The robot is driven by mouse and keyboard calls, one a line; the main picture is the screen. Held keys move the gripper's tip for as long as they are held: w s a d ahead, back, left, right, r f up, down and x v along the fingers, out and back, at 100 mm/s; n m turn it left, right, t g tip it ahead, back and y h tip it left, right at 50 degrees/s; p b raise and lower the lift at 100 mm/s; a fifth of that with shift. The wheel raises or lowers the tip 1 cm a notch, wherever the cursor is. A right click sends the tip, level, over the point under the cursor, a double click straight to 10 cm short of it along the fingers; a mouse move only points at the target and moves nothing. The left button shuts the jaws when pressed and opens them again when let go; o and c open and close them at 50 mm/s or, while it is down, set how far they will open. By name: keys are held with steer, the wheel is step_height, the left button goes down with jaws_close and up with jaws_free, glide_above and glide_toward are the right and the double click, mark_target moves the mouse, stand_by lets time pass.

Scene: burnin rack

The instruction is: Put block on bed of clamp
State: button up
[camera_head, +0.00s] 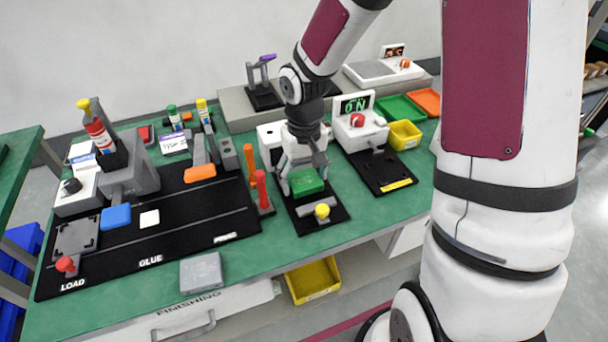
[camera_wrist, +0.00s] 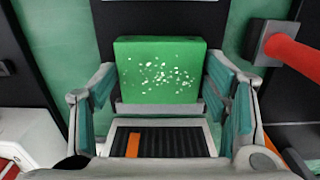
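The green block (camera_head: 308,182) has white specks on its top in the wrist view (camera_wrist: 160,72). My gripper (camera_head: 305,178) points down with a fingertip at each side of the block; in the wrist view its tips (camera_wrist: 161,68) meet the block's left and right edges. The block is over the black base of the clamp (camera_head: 330,222), behind a grey bar and a yellow knob (camera_head: 322,211). Whether the block's underside touches the bed is hidden.
A red-handled tool (camera_head: 261,187) stands close left of the clamp. A white unit (camera_head: 270,136) is behind it. A grey block (camera_head: 201,271) lies at the green table's front edge.

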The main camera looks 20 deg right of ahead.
mark_target(304, 180)
steer(key=shift+o, duration=0.2)
step_height(304, 180, up, 13)
steer(key=p, duration=0.2)
steer(key=s+r+t, duration=0.1)
steer(key=s+r, duration=0.4)
steer(key=s, duration=0.7)
steer(key=s+r+t, duration=0.1)
steer(key=s+r, duration=0.4)
steer(key=s, duration=0.8)
steer(key=shift+s+r+t, duration=0.15)
steer(key=shift+r+t, duration=0.1)
steer(key=shift+t, duration=0.15)
steer(key=shift+d, duration=0.1)
step_height(304, 180, up, 7)
steer(key=t+p, duration=0.1)
steer(key=p, duration=0.5)
steer(key=shift+r, duration=0.1)
